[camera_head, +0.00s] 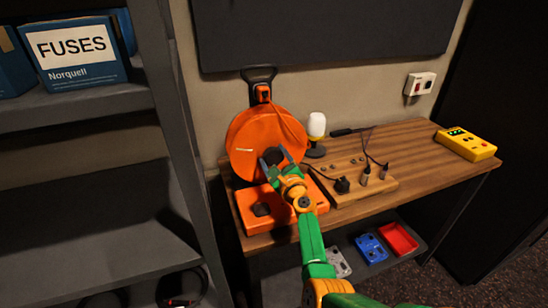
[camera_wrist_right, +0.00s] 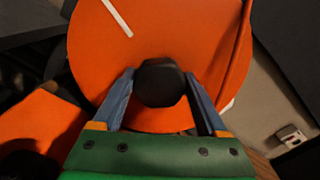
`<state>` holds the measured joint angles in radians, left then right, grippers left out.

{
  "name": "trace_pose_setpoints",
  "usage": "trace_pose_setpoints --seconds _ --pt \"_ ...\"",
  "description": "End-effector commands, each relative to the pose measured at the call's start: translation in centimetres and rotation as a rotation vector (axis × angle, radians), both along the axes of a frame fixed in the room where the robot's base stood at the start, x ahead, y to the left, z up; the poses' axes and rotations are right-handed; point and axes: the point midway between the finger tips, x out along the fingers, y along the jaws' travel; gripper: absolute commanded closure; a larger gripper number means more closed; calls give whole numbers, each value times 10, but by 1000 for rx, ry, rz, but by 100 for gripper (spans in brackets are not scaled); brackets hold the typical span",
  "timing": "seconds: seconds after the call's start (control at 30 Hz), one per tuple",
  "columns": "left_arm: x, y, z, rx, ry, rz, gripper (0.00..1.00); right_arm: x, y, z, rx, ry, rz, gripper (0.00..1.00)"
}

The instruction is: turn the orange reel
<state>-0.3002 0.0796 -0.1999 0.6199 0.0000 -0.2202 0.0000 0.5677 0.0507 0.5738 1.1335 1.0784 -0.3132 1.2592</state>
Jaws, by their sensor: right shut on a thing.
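The orange reel (camera_head: 255,135) stands upright at the left end of the wooden desk, its round face turned toward me with a short white mark on it. In the right wrist view the reel (camera_wrist_right: 190,40) fills the upper middle. A black knob (camera_wrist_right: 160,82) on the reel's face sits between the fingers of my right gripper (camera_wrist_right: 160,90). My right gripper (camera_head: 274,158) is shut on this knob low on the reel's face. The gripper hides part of the knob and reel in the head view. My left gripper is not in view.
A wooden board with black plugs (camera_head: 375,190) lies right of the reel on the desk (camera_head: 410,140). A white-topped lamp (camera_head: 316,127) stands behind it. A yellow device (camera_head: 465,144) sits at the right end. A grey shelf (camera_head: 75,108) rises at the left.

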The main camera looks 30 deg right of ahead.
Motion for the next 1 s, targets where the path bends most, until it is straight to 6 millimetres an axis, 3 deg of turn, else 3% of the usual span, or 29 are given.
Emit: trace_pose_setpoints --seconds 0.53,0.57,0.63,0.87,1.0 --pt "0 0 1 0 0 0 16 0 0 2 22 -10 -1 100" --pt "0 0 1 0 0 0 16 0 0 2 22 -10 -1 22" --pt "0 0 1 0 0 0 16 0 0 2 22 -10 -1 3" --pt "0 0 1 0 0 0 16 0 0 1 22 -7 -1 0" --pt "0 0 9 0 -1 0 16 -11 2 3 21 -6 -2 0"
